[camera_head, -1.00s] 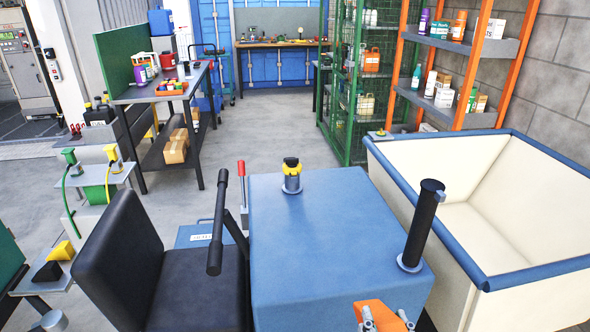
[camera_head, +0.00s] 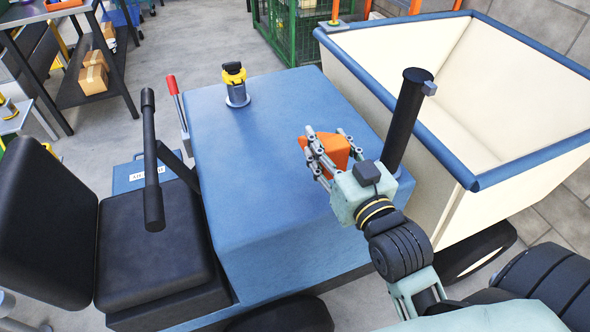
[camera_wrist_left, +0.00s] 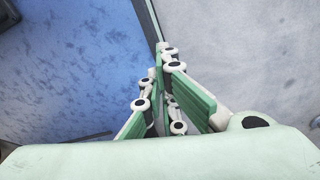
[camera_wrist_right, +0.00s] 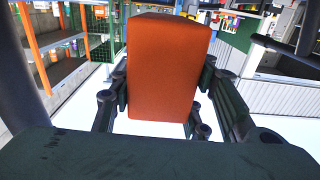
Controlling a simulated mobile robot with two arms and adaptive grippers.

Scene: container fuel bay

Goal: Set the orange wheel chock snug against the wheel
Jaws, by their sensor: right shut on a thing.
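The orange wheel chock (camera_head: 333,149) is held in my right gripper (camera_head: 332,150), above the top of the blue vehicle (camera_head: 270,190). In the right wrist view the chock (camera_wrist_right: 168,68) fills the space between the fingers. A dark wheel (camera_head: 285,316) shows partly under the blue vehicle at the bottom edge. Another dark wheel (camera_head: 474,251) is under the cream cart, right of my right arm. The chock is apart from both wheels. My left gripper (camera_wrist_left: 160,68) shows only in its wrist view; its fingers converge with nothing visible between them, over a blue surface and grey floor.
A black upright post (camera_head: 407,120) stands close right of my right gripper. The cream cart's blue rim (camera_head: 400,108) is beyond it. A black seat (camera_head: 150,240), a black bar (camera_head: 152,160) and a yellow-black knob (camera_head: 235,80) are on the left.

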